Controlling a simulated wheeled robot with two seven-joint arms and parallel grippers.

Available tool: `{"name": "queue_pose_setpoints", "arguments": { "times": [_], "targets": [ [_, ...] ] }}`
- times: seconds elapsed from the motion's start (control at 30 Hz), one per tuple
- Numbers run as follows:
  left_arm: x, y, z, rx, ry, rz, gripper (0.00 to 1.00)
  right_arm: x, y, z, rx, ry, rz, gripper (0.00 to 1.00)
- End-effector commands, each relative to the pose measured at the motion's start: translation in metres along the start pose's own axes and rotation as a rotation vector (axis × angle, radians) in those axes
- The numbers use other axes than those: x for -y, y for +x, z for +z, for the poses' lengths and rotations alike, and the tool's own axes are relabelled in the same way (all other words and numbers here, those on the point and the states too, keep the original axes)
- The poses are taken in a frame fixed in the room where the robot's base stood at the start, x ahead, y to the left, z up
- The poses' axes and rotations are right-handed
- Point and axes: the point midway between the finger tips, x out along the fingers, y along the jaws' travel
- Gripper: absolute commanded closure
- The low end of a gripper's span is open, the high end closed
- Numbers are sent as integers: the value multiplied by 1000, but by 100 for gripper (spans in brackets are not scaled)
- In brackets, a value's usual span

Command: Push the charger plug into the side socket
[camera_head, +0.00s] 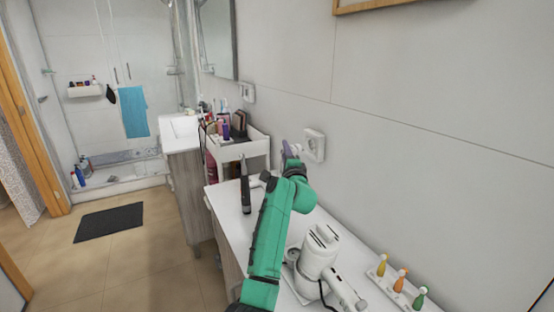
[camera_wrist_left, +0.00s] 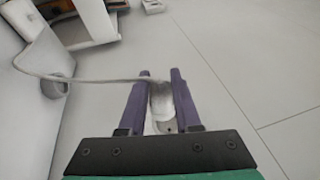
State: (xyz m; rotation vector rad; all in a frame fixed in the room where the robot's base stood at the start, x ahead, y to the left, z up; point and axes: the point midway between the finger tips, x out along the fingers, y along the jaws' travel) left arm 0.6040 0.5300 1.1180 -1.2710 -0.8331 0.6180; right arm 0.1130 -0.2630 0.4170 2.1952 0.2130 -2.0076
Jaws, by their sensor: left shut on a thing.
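My left gripper (camera_head: 289,150) has purple fingers, at the end of a green arm, and is close to the wall by a white socket (camera_head: 314,145). In the left wrist view the gripper (camera_wrist_left: 163,82) is shut on the grey and white charger plug (camera_wrist_left: 161,102), which sits between the two fingers. A pale cable (camera_wrist_left: 105,79) runs left from it. The plug is small in the head view, and I cannot tell whether it touches the socket. A second white socket (camera_head: 248,93) is farther along the wall. My right gripper is not in view.
A white cart (camera_head: 256,149) with bottles and cosmetics stands behind the gripper. On the white counter (camera_head: 231,222) are a dark upright item (camera_head: 245,190), a white hair dryer (camera_head: 320,252) and a tray (camera_head: 392,286) with several small coloured bottles. The wall (camera_head: 430,165) borders the right side.

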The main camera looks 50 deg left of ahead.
Motion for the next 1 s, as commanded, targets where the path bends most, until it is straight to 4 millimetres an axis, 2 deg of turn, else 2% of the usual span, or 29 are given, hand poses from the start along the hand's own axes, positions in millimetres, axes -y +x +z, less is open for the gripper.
{"name": "queue_pose_setpoints", "arguments": {
  "times": [0.03,0.2,0.77,1.0],
  "targets": [
    [-5,1,-6,0,-3,0,100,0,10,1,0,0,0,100],
    [-1,5,-16,-1,0,0,100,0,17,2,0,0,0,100],
    [2,6,-17,-1,1,0,100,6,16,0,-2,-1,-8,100],
    [4,6,-17,2,-12,25,100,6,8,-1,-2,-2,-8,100]
  ]
}}
